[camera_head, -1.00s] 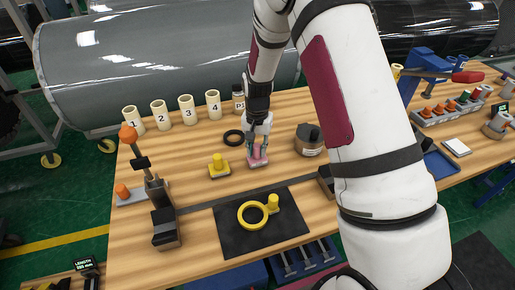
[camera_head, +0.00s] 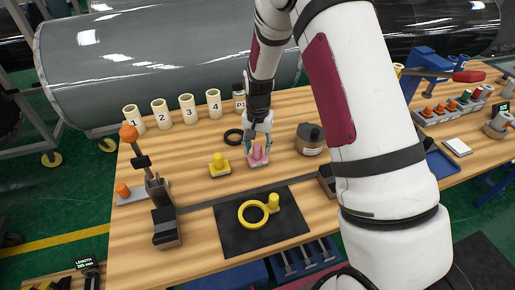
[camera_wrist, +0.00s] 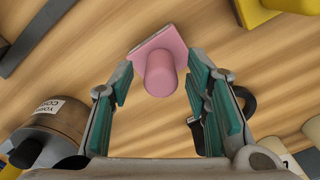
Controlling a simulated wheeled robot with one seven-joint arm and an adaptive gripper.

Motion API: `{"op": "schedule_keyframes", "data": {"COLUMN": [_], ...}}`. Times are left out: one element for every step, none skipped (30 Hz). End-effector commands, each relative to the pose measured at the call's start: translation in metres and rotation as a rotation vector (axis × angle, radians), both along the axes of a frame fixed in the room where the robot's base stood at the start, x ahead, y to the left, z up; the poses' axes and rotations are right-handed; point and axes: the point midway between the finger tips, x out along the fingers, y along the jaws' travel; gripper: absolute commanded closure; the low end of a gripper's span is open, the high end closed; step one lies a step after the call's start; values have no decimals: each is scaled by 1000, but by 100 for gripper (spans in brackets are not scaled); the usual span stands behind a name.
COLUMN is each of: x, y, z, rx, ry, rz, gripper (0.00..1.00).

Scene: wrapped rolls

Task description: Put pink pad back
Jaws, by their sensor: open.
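The pink pad (camera_head: 257,155) is a square plate with a round upright knob. It sits flat on the wooden table, to the right of the yellow pad (camera_head: 219,166). My gripper (camera_head: 258,143) is open just above and around the pink knob. In the wrist view the pink pad (camera_wrist: 160,65) lies ahead of and between the teal-padded fingers of my gripper (camera_wrist: 165,95), with visible gaps on both sides of the knob.
A dark mat (camera_head: 240,240) with a yellow ring (camera_head: 252,214) and a small yellow knobbed piece (camera_head: 273,203) lies in front. A black ring (camera_head: 233,137) and numbered cups (camera_head: 186,109) are behind. A round dark-topped container (camera_head: 309,139) stands to the right.

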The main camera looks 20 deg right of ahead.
Motion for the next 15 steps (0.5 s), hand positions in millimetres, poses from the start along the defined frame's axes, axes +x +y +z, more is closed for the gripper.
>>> {"op": "schedule_keyframes", "data": {"x": [2, 2, 2, 3, 3, 3, 2, 3, 2, 2, 2, 2, 2, 1, 1], "y": [0, 0, 0, 0, 0, 0, 0, 0, 0, 0, 0, 0, 0, 0, 0], "z": [7, 12, 19, 25, 32, 40, 46, 53, 61, 67, 73, 80, 85, 89, 95], "rx": [0, 0, 1, 0, 0, 0, 0, 0, 1, 0, 1, 0, 0, 0, 0], "ry": [-5, -5, -6, -7, -7, -7, -7, -7, -6, -7, -6, -6, -6, -5, -5], "rz": [1, 1, 1, 1, 1, 1, 1, 1, 0, 0, 0, 0, 0, 1, 1], "gripper": [56, 56, 56, 56, 56, 56, 56, 56, 56, 56, 56, 56, 56, 56, 56]}}
